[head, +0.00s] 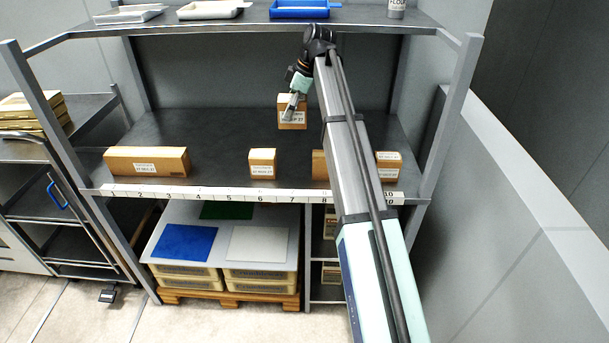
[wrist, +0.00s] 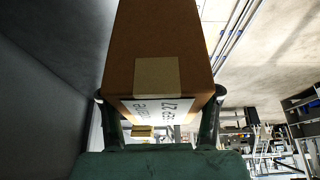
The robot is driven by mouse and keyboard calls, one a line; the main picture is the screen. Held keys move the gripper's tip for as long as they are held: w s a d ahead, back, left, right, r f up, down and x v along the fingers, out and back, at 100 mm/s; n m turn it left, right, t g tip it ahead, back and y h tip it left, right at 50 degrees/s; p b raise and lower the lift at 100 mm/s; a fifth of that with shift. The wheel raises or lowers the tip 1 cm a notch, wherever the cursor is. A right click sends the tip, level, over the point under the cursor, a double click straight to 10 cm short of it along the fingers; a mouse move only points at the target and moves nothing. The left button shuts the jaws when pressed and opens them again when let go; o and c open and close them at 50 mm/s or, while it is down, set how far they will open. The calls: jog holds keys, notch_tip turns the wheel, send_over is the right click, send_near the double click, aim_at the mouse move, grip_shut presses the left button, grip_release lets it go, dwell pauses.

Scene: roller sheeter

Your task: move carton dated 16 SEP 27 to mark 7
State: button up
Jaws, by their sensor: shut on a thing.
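My gripper (head: 290,109) is shut on a brown carton (head: 292,123) with a white label, over the rear half of the middle shelf. In the wrist view the held carton (wrist: 158,50) sits between both fingers. Its label is foreshortened; "27" reads at its end, but the full date is not clear. I cannot tell whether the carton touches the shelf. Mark 7 (head: 291,197) is on the white number strip along the shelf's front edge. The held carton is roughly in line with it, farther back.
A long carton (head: 147,165) stands at the shelf's left, a small carton (head: 262,166) behind mark 6. Another carton (head: 319,166) is partly hidden by my arm, and one (head: 388,172) stands near mark 10. The shelf between mark 6's carton and the partly hidden one is clear. Trays (head: 210,10) lie above.

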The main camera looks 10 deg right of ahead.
jog(key=shift+s+f, duration=0.1)
jog(key=shift+f, duration=0.25)
notch_tip(320, 180, down, 19)
jog(key=p, duration=0.4)
jog(key=shift+f, duration=0.15)
jog(key=shift+f, duration=0.1)
jog(key=o, duration=1.3)
jog(key=shift+c, duration=0.2)
jog(key=b+v, duration=0.2)
jog(key=v, duration=1)
jog(key=shift+a, duration=0.1)
